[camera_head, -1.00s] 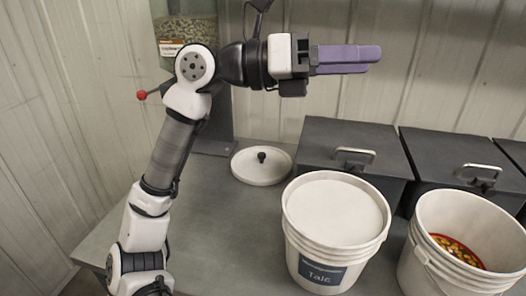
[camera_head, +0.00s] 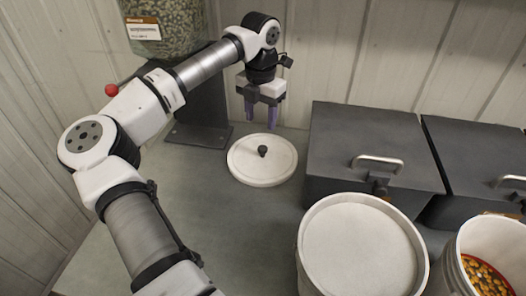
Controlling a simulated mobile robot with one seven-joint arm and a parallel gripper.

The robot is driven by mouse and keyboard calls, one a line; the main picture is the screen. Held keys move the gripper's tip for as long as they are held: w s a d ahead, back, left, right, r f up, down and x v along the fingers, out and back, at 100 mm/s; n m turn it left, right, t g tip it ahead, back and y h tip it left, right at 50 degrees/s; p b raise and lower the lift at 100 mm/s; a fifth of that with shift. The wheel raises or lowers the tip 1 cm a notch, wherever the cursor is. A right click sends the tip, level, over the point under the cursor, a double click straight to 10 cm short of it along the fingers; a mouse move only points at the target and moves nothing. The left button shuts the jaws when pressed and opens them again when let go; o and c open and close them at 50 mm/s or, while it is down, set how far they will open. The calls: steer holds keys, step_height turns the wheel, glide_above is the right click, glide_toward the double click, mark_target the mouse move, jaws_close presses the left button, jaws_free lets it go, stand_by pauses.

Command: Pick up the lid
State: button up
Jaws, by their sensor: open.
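The lid (camera_head: 245,168) is a round, off-white disc with a small black knob (camera_head: 262,151) at its middle. It lies flat on the grey bench top, left of the dark boxes. My gripper (camera_head: 260,117) points down above the far part of the lid, with its two purple fingers apart and nothing between them. The fingertips are above the knob in the picture and do not appear to touch it. The whole lid is in view.
A white bucket (camera_head: 312,262) filled with white powder stands front right of the lid. Dark boxes with handles (camera_head: 335,125) (camera_head: 465,150) stand to the right. Another bucket (camera_head: 450,262) holds seeds. A seed hopper (camera_head: 175,30) stands behind. Bench (camera_head: 235,215) is clear in front of the lid.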

glide_above(263, 147)
steer(key=f, duration=0.4)
steer(key=shift+w+a+f+p, duration=0.15)
steer(key=shift+a+f+p, duration=0.1)
steer(key=shift+p, duration=0.15)
steer(key=shift+s+d+f+p, duration=0.1)
steer(key=shift+f+p, duration=0.5)
steer(key=shift+f, duration=0.7)
steer(key=shift+s+d+f+p, duration=0.1)
steer(key=shift+f+p, duration=0.5)
steer(key=shift+f, duration=0.7)
steer(key=c, duration=1.1)
